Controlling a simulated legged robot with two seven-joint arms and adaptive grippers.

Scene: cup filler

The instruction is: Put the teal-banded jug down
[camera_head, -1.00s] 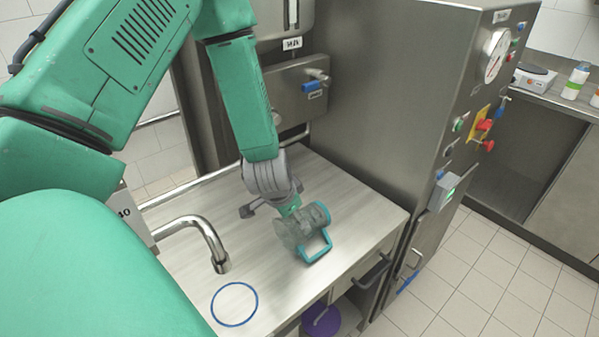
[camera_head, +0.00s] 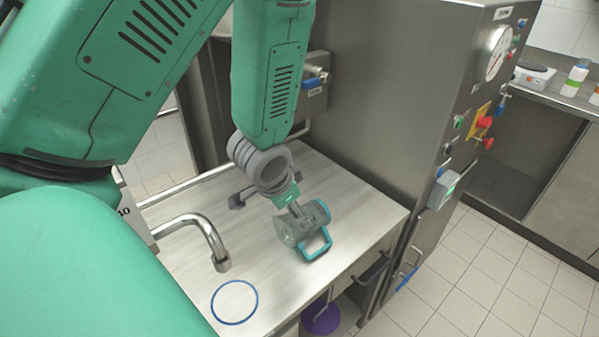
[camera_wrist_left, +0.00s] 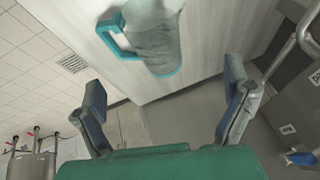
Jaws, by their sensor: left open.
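The teal-banded jug (camera_head: 288,232) is clear grey with a teal handle and a teal band at its right end. It lies on its side on the steel counter, handle toward the front edge. It also shows at the top of the left wrist view (camera_wrist_left: 153,38). My right gripper is not in view.
A blue ring (camera_head: 214,306) is marked on the counter (camera_head: 180,270) at front left, with a bent metal tap (camera_head: 212,240) behind it. A steel cabinet with a gauge (camera_head: 497,52) stands right of the counter. A purple object (camera_head: 322,318) is below the counter's front edge.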

